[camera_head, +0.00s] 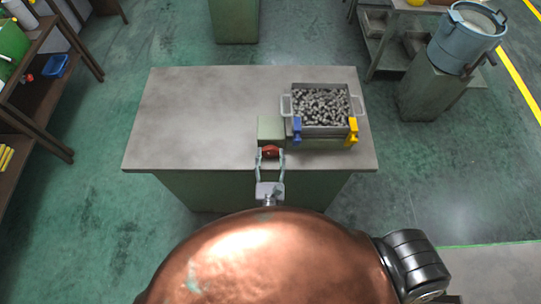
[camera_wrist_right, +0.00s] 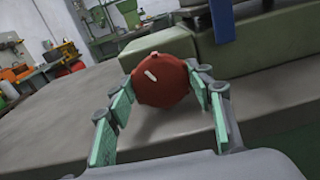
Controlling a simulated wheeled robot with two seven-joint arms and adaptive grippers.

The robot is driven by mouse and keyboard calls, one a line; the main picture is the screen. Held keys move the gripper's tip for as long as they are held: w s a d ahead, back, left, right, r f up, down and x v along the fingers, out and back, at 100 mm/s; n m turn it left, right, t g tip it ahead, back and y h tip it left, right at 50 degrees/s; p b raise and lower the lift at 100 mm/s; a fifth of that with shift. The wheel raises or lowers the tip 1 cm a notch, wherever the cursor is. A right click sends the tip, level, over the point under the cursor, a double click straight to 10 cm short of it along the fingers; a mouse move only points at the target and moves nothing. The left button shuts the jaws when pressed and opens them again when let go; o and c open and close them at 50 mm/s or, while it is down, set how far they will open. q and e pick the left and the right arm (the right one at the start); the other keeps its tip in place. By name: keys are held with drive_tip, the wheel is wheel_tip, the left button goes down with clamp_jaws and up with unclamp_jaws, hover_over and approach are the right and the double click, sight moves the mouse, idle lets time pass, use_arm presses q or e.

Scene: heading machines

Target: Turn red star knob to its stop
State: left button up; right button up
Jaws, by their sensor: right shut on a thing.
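The red star knob (camera_head: 270,152) sits on the front of a small green block (camera_head: 270,129) near the table's front edge. In the right wrist view the knob (camera_wrist_right: 161,80) fills the space between the fingers, with a short pale mark on its face left of centre. My right gripper (camera_head: 270,157) reaches in from the front and is shut on the knob, one finger on each side. Its green finger pads also show in the right wrist view (camera_wrist_right: 160,101). My left gripper is not in view.
A metal tray (camera_head: 287,105) of small metal parts stands right of the block, with a blue clamp (camera_head: 297,130) and a yellow clamp (camera_head: 352,131) at its front. The left part of the grey table (camera_head: 190,120) is clear. A blue bucket (camera_head: 462,45) stands at the far right.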

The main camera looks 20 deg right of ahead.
drive_tip(key=shift+d+f+m+b, duration=0.1)
drive_tip(key=shift+m+b, duration=0.6)
drive_tip(key=shift+m, duration=1.5)
drive_tip(key=o, duration=1.2)
drive_tip(key=shift+c, duration=0.2)
drive_tip(key=shift+s, duration=0.1)
drive_tip(key=v, duration=0.7)
drive_tip(key=shift+s, duration=0.2)
drive_tip(key=shift+c, duration=0.5)
